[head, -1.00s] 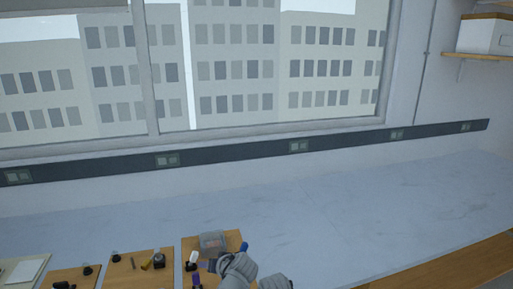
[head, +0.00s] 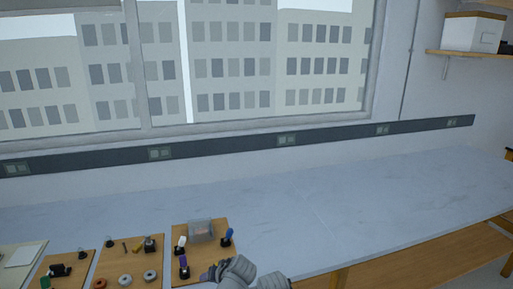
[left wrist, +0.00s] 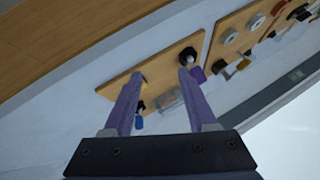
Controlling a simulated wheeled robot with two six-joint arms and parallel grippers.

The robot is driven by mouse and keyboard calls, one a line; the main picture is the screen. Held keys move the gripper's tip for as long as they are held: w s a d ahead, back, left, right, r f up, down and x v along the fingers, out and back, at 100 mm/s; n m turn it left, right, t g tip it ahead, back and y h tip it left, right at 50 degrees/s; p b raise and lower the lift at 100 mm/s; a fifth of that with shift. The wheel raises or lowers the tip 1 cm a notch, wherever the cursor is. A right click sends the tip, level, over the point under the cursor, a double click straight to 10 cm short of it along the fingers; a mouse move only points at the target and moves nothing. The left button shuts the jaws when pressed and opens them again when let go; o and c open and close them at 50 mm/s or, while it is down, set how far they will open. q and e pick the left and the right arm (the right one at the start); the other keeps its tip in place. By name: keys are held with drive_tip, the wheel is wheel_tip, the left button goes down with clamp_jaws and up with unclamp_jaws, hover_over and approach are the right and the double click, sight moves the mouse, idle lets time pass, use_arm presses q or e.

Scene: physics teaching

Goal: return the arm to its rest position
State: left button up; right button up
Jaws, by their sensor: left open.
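The task names only the arm. My grey arm (head: 236,270) shows at the bottom edge of the head view, in front of the right-hand wooden board; most of it is cut off by the frame. In the left wrist view, my left gripper (left wrist: 161,78) is open. Its two purple fingers stand well apart with nothing held between them. The wooden board (left wrist: 160,73) lies beyond the fingers, with pieces on it. My right gripper cannot be made out.
The right-hand board (head: 212,233) bears a clear box (head: 201,230), a blue-topped piece (head: 227,237), a white-topped piece (head: 181,243) and a purple-topped piece (head: 183,266). Another board (head: 118,256) with small parts lies left. The grey bench top (head: 370,205) is clear to the right.

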use_arm(q)
drive_tip(key=s+d+f+m+g+h, duration=0.2)
drive_tip(key=s+d+g, duration=0.1)
drive_tip(key=s, duration=0.5)
drive_tip(key=s+d+f+m+g+h, duration=0.2)
drive_tip(key=s+d+f+g, duration=0.1)
drive_tip(key=s, duration=0.5)
drive_tip(key=shift+s+d+f, duration=0.15)
drive_tip(key=shift+s+d, duration=0.05)
drive_tip(key=shift+d, duration=0.65)
